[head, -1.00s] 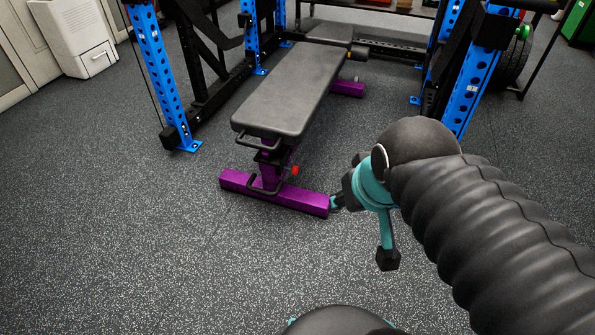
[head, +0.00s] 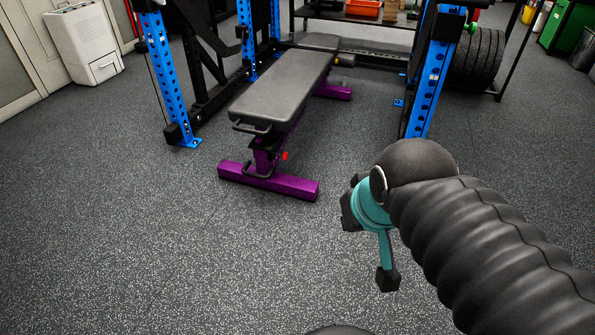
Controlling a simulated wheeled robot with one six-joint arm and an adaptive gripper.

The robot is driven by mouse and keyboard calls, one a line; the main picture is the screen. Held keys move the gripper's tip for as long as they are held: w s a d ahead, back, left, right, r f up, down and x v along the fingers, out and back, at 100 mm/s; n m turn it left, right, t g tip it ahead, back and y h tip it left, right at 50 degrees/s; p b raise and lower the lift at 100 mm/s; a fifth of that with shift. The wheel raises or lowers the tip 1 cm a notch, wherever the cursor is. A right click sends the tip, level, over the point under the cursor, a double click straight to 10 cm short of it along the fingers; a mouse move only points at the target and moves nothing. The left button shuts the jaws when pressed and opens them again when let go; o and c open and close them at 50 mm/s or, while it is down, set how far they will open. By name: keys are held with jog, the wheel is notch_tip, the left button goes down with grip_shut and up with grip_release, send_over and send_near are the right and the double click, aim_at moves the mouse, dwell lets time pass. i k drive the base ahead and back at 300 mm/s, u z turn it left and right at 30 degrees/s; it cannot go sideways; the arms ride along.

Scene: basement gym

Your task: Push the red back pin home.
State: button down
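The red pin (head: 285,156) shows as a small red knob low on the near end of the purple-framed weight bench (head: 282,85), to the right of its upright. How far it is in cannot be told at this size. My gripper (head: 387,264) is right of and nearer than the bench foot, apart from it. One teal part with a black tip points down; the rest is hidden behind my wrist, so its opening does not show. I see nothing held in it.
The bench's purple foot bar (head: 268,182) lies across the floor at its near end. Blue rack uprights stand left (head: 168,75) and right (head: 430,85) of the bench. Weight plates (head: 478,60) are beyond the right one. The speckled floor in front is clear.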

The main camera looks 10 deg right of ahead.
aim_at(285, 155)
jog(key=z, duration=0.6)
jog(key=i, duration=1)
jog(key=u, duration=0.25)
